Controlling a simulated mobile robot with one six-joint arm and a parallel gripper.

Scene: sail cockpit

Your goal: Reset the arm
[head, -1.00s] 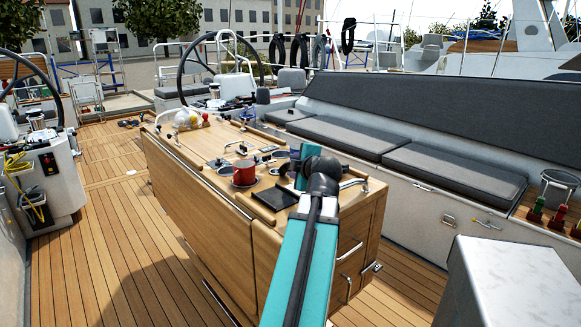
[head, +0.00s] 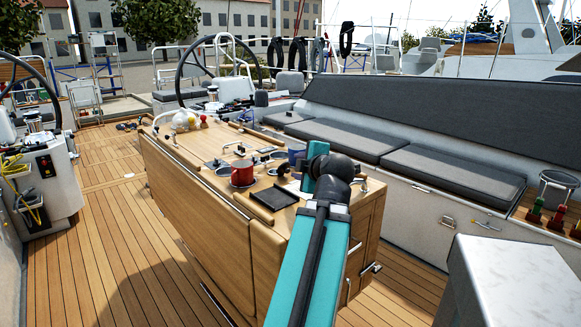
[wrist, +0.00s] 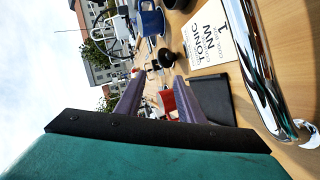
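My teal arm reaches over the near end of the wooden cockpit table (head: 205,190) in the head view. My gripper is hidden there behind the arm. In the wrist view my gripper (wrist: 158,85) has its two purple fingers apart, with nothing held between them. The red mug (head: 242,174) stands on the table top and shows beyond the fingers in the wrist view (wrist: 168,101). A flat black item (head: 275,198) lies near the table edge, beside the right finger in the wrist view (wrist: 210,100).
A printed card (wrist: 210,32), a blue mug (wrist: 150,20) and a chrome rail (wrist: 262,65) are close in the wrist view. A grey-cushioned bench (head: 450,172) runs along the right. Steering wheels stand behind and at left. The left deck (head: 100,225) is clear.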

